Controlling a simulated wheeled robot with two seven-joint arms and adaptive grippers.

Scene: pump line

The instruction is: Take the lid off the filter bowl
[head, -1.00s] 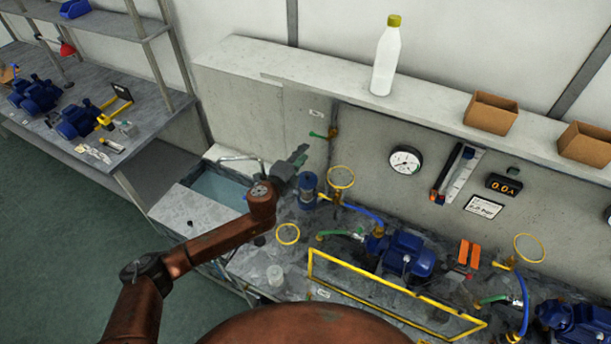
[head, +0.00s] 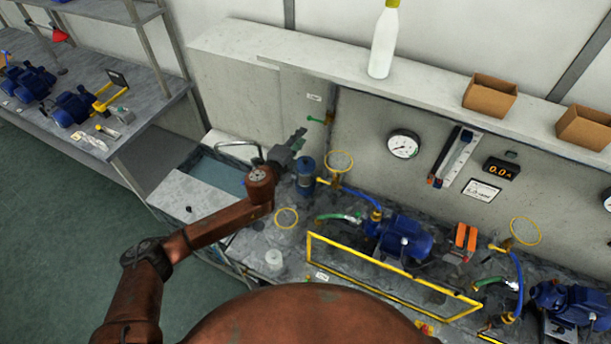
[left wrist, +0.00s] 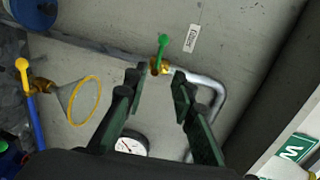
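The filter bowl (head: 305,180) is a dark blue upright cylinder on the wet bench, left of a yellow ring. Its top is dark blue too; I cannot make out the seam of the lid. A dark blue round thing at the upper left of the left wrist view (left wrist: 35,12), cut by the edge, looks like the same bowl. My left gripper (head: 297,138) is just above and left of the bowl, apart from it. In the left wrist view its two dark green fingers (left wrist: 160,88) are spread with nothing between them. My right gripper is not in view.
A green-handled valve (head: 317,119) sits on the wall behind the gripper. A yellow ring (head: 340,161) stands right of the bowl. A sink (head: 215,177) lies left. A blue pump (head: 402,238) is behind a yellow rail (head: 390,280).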

